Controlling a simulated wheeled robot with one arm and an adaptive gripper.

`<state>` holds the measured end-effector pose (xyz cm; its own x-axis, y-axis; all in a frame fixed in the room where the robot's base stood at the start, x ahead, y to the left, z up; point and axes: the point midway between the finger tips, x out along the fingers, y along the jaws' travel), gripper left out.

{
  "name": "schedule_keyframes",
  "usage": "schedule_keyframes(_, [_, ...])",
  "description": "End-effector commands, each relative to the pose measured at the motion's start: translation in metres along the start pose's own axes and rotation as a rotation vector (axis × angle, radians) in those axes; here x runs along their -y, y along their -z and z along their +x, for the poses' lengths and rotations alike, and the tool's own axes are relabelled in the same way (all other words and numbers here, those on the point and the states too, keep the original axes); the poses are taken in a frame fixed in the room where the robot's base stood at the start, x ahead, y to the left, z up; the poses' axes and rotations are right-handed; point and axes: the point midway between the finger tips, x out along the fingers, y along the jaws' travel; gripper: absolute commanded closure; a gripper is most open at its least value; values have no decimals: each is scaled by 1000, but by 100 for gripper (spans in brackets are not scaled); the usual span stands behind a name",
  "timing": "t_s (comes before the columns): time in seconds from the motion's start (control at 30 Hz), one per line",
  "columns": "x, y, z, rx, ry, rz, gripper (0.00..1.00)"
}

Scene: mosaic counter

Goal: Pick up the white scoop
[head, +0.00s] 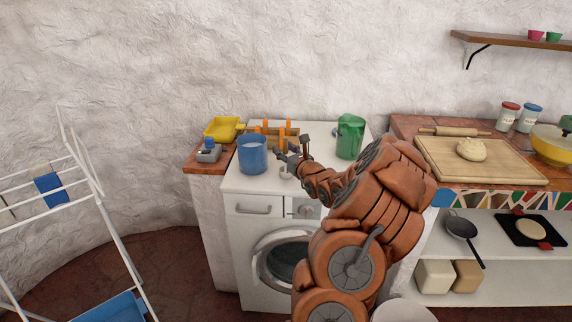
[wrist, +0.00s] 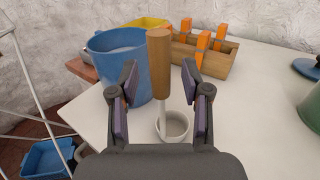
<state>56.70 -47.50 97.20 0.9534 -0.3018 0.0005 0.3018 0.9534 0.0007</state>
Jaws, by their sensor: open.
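The white scoop (wrist: 173,127) stands on the white top of the washing machine, its cup low and its wooden handle (wrist: 159,65) pointing up. In the wrist view, the handle rises between the two fingers of my gripper (wrist: 159,95). The gripper is open, with a gap visible on each side of the handle. In the head view, my gripper (head: 294,153) is over the machine top, and only a small pale part of the scoop (head: 285,171) shows below it.
A blue bucket (head: 252,155) stands close left of the scoop. A wooden box (wrist: 217,60) with orange-handled items is behind it, and a yellow tray (head: 221,129) is at the back left. A green pitcher (head: 349,137) stands to the right. The machine top (wrist: 262,108) is clear right of the scoop.

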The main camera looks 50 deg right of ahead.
Motion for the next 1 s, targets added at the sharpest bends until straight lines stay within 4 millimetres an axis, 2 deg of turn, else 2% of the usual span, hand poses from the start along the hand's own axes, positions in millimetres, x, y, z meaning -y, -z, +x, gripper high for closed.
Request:
schedule_keyframes(0.1, [0, 0, 0, 0, 0, 0, 54])
schedule_keyframes(0.53, [1, 0, 0, -1, 1, 0, 99])
schedule_keyframes(1.0, [1, -1, 0, 0, 1, 0, 100])
